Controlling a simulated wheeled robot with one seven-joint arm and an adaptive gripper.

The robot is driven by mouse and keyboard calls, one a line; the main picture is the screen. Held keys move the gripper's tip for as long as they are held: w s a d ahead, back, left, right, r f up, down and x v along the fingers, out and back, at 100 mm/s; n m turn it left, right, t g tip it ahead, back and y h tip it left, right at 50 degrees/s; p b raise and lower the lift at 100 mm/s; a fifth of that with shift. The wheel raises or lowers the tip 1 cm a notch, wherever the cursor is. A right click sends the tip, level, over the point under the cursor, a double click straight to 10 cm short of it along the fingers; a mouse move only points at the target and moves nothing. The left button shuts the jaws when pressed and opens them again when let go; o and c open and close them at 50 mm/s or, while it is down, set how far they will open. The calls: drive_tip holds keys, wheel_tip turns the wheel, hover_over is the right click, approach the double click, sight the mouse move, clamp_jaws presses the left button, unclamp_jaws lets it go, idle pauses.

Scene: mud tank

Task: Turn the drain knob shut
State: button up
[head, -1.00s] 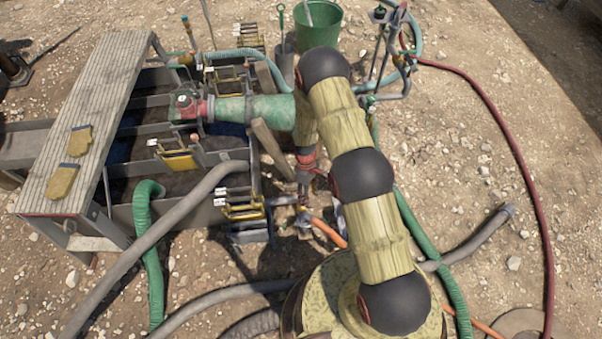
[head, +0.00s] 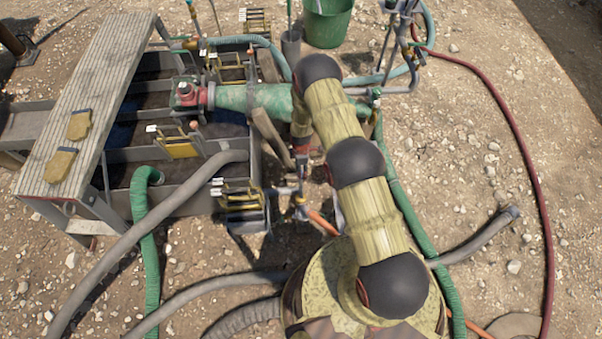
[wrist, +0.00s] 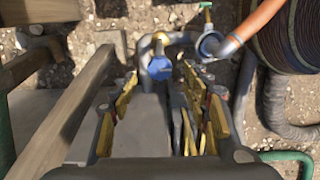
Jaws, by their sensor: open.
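The drain knob (wrist: 160,67) is blue and sits on a brass and grey pipe fitting in the wrist view, at upper middle. My gripper (wrist: 159,76) is open, with its dark, yellow-padded fingers to the left and right of the knob in the picture. I cannot tell whether either finger touches it. In the head view my gripper (head: 301,172) hangs beside the near right corner of the mud tank (head: 188,200), above the pipework. The knob cannot be made out there.
A wooden handle (wrist: 62,120) runs along the left. A thick grey hose (head: 150,250) and a green hose (head: 152,240) cross the tank's near side.

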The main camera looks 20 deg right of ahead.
drive_tip(key=shift+f+b, duration=0.4)
drive_tip(key=shift+f, duration=1.7)
drive_tip(key=shift+c, duration=0.2)
drive_tip(key=c, duration=1.1)
